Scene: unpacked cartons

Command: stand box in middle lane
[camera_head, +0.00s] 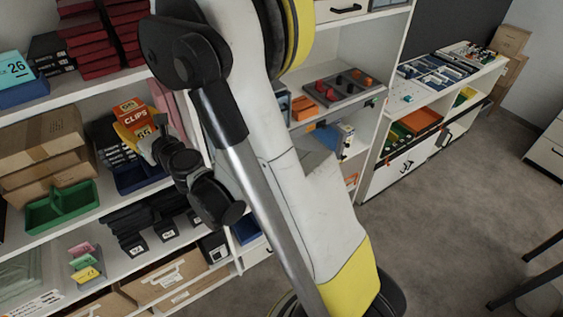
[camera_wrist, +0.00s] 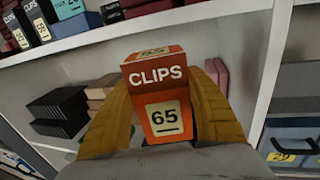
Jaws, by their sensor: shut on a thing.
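An orange and red box marked "CLIPS" and "65" (camera_wrist: 166,92) is between the two yellow fingers of my gripper (camera_wrist: 165,110) in the wrist view. The fingers press on its left and right sides, and its lower end is hidden by the gripper body. In the head view the same box (camera_head: 136,113) is held at the middle shelf, in front of black boxes (camera_head: 108,140). My gripper (camera_head: 134,135) shows there in part. A blue tray (camera_head: 140,182) is below it on the shelf; the arm hides part of it, and I cannot make out a middle lane.
A green tray (camera_head: 62,208) and brown cartons (camera_head: 42,140) stand left on the same shelf. Small black boxes (camera_head: 130,240) and colored cards (camera_head: 85,262) are below.

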